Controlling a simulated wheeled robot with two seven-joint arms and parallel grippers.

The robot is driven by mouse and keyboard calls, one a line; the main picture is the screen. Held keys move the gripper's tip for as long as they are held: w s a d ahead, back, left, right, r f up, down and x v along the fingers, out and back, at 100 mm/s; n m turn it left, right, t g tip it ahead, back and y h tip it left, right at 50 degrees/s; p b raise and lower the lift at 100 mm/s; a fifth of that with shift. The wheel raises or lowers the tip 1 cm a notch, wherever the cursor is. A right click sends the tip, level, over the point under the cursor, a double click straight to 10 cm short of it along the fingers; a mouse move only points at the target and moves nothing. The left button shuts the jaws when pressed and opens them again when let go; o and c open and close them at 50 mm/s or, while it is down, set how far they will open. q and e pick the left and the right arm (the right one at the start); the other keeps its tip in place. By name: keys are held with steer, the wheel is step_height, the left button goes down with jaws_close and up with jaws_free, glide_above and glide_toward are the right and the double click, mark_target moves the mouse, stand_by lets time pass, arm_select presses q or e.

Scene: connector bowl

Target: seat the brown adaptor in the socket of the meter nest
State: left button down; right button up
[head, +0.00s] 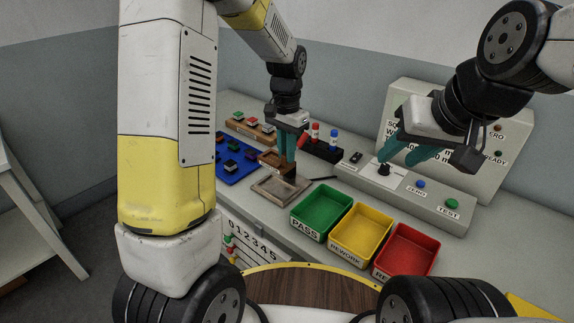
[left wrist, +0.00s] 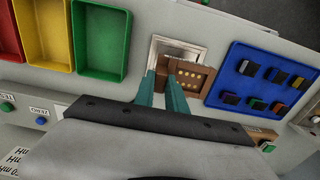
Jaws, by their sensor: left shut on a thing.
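The adaptor is over or at the meter nest, a pale metal-framed recess (head: 266,194) that also shows in the left wrist view (left wrist: 155,47). The adaptor and fingers hide part of the nest, and I cannot tell whether they touch. My right gripper (head: 397,156) is open and empty above the console.
Green (head: 309,226), yellow (head: 347,248) and red (head: 390,262) bins stand right of the nest. A blue tray (head: 226,176) with several small blocks lies left of it. A dark rack (head: 322,152) with red and blue-capped items stands behind. The control console (head: 425,197) is at the right.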

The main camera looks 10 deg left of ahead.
arm_select(q)
step_height(320, 180, down, 9)
steer(key=shift+r, duration=0.1)
stand_by(0.3)
steer(key=c, duration=1.4)
jaws_free()
steer(key=shift+o, duration=0.2)
